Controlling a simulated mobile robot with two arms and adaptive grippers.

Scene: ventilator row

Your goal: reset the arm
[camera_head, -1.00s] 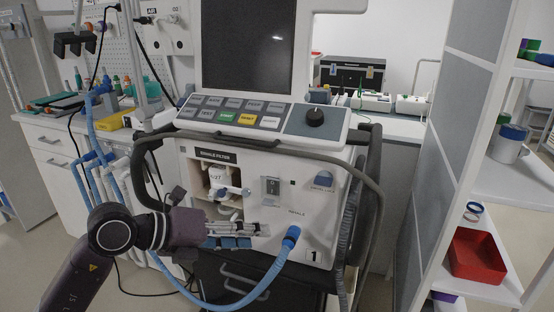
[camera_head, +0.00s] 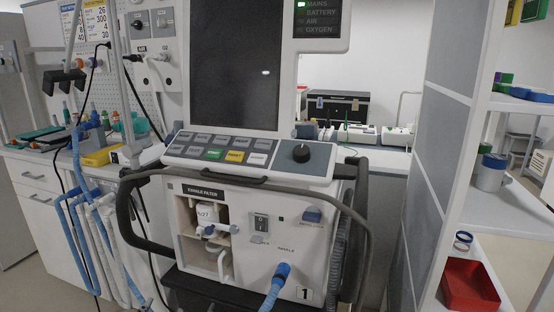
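Neither of my grippers nor arms is in the head view. The ventilator (camera_head: 250,200) stands in the middle, with a dark screen (camera_head: 236,65) above a sloped key panel (camera_head: 222,147) and a dark knob (camera_head: 301,152). Its open filter bay (camera_head: 205,235) holds a white filter (camera_head: 208,214) with a blue-grey part beside it.
Blue and white hoses (camera_head: 90,235) hang at the left by a white counter (camera_head: 35,165) with tools and bottles. A shelf unit (camera_head: 445,130) at the right holds a red bin (camera_head: 470,285) and a grey cup (camera_head: 491,172). A dark case (camera_head: 337,107) stands behind.

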